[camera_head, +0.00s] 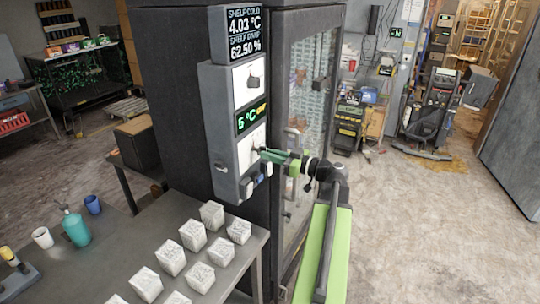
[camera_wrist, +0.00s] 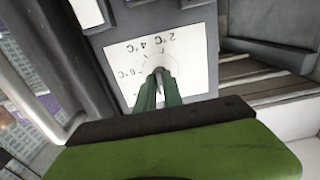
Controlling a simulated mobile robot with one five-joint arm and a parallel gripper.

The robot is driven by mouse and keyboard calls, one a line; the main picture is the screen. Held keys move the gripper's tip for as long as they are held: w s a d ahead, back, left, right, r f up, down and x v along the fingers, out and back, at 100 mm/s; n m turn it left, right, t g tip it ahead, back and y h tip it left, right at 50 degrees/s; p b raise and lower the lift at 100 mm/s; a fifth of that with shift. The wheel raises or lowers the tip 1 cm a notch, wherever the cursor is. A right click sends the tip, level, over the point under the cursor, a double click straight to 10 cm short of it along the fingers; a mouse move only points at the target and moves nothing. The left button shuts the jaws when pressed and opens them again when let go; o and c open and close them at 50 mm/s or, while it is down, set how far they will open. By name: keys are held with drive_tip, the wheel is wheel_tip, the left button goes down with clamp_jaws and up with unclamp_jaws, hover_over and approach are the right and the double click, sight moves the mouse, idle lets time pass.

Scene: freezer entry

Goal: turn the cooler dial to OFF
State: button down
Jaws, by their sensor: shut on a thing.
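The cooler dial's small knob (camera_wrist: 158,71) sits on a white plate (camera_wrist: 190,70) printed with temperature marks; the wrist view shows them upside down, with 2 °C and 4 °C readable. My gripper (camera_wrist: 159,84) is shut on the knob, its two green fingertips at either side of it. In the head view the gripper (camera_head: 266,155) reaches from the right to the lower white plate (camera_head: 247,147) on the grey control box, and its fingers hide the knob. An OFF mark is not readable. A small display (camera_head: 251,117) above the plate shows 5 °C in green.
The control box (camera_head: 221,120) is fixed to a dark cabinet with a glass door (camera_head: 310,100). Its top screen (camera_head: 243,33) reads 4.03 °C and 62.50 %. A table (camera_head: 235,262) with several white blocks stands below. Open floor lies to the right.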

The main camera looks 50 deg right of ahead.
idle(0.4)
drive_tip(key=c, duration=1.5)
unclamp_jaws()
drive_tip(key=shift+o, duration=0.2)
drive_tip(key=v, duration=1.7)
drive_tip(key=shift+s, duration=0.2)
drive_tip(key=shift+f, duration=0.1)
